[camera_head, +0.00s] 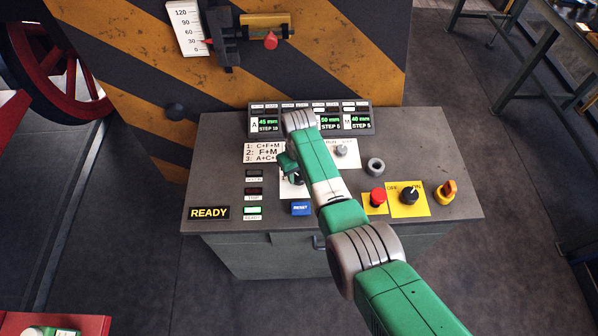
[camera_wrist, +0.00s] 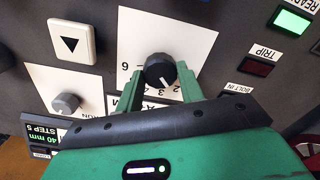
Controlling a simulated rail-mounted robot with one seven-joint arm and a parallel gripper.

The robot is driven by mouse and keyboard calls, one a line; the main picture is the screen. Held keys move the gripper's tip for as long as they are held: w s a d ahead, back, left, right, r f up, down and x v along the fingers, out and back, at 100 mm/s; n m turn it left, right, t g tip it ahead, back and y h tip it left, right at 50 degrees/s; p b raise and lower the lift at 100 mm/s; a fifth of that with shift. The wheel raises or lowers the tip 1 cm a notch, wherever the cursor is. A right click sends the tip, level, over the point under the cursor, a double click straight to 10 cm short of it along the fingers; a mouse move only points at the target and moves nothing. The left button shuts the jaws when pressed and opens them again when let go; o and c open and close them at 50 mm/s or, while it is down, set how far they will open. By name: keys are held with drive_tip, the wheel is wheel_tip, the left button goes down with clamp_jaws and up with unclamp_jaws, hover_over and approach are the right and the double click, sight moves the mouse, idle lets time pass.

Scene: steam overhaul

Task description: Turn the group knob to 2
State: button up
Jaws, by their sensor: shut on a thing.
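The group knob (camera_wrist: 160,70) is a round black knob with a white pointer mark, on a white plate (camera_wrist: 140,35) with numerals around it. In the wrist view its pointer slants down and slightly right, toward small numerals near a 2 or 3; I cannot tell exactly which. My gripper (camera_wrist: 161,84) has one finger on each side of the knob and is shut on it. The fingers and palm hide part of the plate's lettering. In the head view my gripper (camera_head: 290,166) is over the panel's middle, and my arm mostly hides the knob.
On the desk (camera_head: 222,150) are a blue RESET button (camera_head: 300,208), a red stop button (camera_head: 377,196), a black switch (camera_head: 409,195) and an orange-yellow knob (camera_head: 446,191). A lit READY sign (camera_head: 209,213) is at left. Displays (camera_head: 268,121) stand behind. A card lists group combinations (camera_head: 264,152).

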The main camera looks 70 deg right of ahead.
sight(299, 176)
drive_tip(key=o, duration=1)
wheel_tip(299, 176, up, 8)
drive_tip(key=shift+f+p, duration=0.1)
drive_tip(key=shift+p, duration=0.9)
